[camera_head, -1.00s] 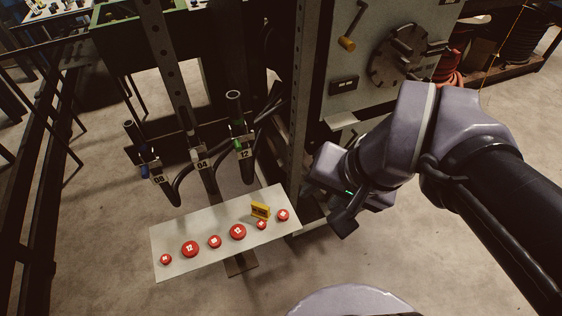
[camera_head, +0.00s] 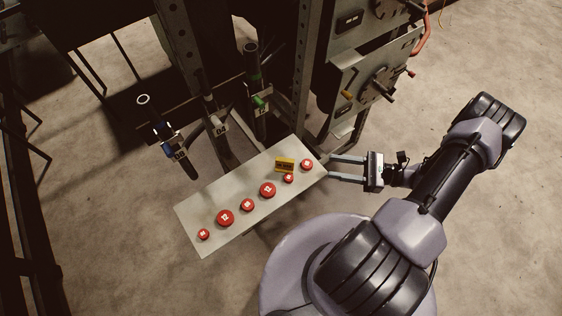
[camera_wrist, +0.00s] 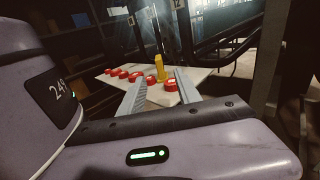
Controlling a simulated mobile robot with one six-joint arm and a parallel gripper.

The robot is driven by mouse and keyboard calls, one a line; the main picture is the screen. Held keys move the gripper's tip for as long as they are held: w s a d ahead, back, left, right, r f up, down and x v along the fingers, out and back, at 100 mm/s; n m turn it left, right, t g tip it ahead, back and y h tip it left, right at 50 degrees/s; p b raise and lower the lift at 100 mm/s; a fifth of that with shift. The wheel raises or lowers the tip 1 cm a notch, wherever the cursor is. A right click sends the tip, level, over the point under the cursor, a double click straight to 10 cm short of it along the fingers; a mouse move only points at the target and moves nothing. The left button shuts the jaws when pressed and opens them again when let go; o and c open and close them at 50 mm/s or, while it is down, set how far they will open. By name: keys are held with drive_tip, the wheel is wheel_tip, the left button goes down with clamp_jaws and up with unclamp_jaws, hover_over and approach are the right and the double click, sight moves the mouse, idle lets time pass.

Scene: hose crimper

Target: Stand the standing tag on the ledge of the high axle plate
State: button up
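The yellow standing tag (camera_head: 285,165) stands on the pale board (camera_head: 200,237), near its right end among red round pieces. It also shows upright and narrow in the wrist view (camera_wrist: 160,68). My gripper (camera_head: 331,167) is open and empty. Its two fingers point left at the board's right end, apart from the tag, with a red disc (camera_head: 307,164) between them and it. In the wrist view the tag appears between the two fingers, farther off. Grey plates with an axle (camera_head: 380,86) are on the machine behind; I cannot tell which ledge is the high one.
Several red discs, including a large one (camera_head: 225,218), lie in a row on the board. Hose ends in holders, one green (camera_head: 260,101), stand behind it. A steel post (camera_head: 301,75) rises close behind the board's right end. The floor at right is clear.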

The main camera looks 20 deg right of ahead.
sight(293, 161)
drive_tip(key=b+x, duration=0.2)
drive_tip(key=x, duration=1)
drive_tip(key=shift+s+a+f+b, duration=0.15)
drive_tip(key=shift+a+f+b, duration=0.1)
drive_tip(key=shift+b, duration=0.15)
drive_tip(key=shift+w+a+r, duration=0.15)
drive_tip(key=shift+w+a, duration=0.1)
drive_tip(key=shift+a, duration=0.1)
clamp_jaws()
